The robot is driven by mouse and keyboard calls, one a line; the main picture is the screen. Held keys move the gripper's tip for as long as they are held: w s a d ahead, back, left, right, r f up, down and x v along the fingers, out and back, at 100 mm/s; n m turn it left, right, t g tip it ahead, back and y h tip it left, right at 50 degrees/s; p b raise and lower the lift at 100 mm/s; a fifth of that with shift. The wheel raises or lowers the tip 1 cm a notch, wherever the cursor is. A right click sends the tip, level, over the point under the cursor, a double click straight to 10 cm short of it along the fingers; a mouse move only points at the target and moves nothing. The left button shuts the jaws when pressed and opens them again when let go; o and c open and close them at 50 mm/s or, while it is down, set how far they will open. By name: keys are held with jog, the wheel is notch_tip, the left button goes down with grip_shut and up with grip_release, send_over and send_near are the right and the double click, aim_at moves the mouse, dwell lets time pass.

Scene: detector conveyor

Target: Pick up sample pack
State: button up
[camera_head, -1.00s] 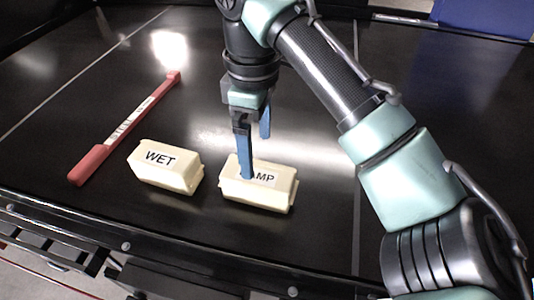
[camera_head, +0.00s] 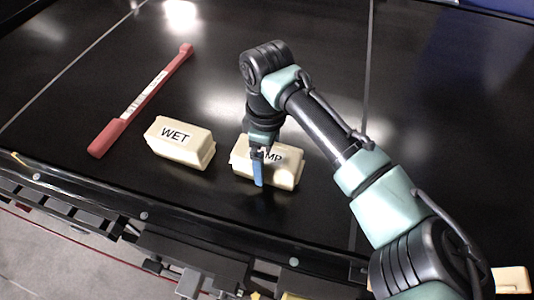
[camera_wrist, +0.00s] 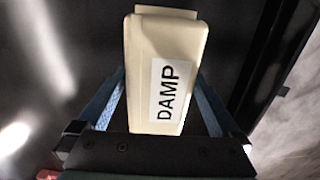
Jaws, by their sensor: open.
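A cream box labelled DAMP (camera_head: 284,176) lies on the black belt, and part of its label is hidden behind my gripper (camera_head: 259,172). In the wrist view the DAMP box (camera_wrist: 165,45) lies between my two blue fingers, one along each side. My gripper is open. I cannot tell whether either finger touches the box. A second cream box labelled WET (camera_head: 180,151) lies to the left on the belt, apart from my gripper.
A red-handled wand (camera_head: 143,97) with a white label lies on the belt left of the boxes. The black belt (camera_head: 90,50) is clear around and behind them. The conveyor's front rail (camera_head: 200,228) runs close in front.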

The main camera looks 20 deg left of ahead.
jog(key=shift+f, duration=0.8)
jog(key=shift+r, duration=0.1)
grip_shut()
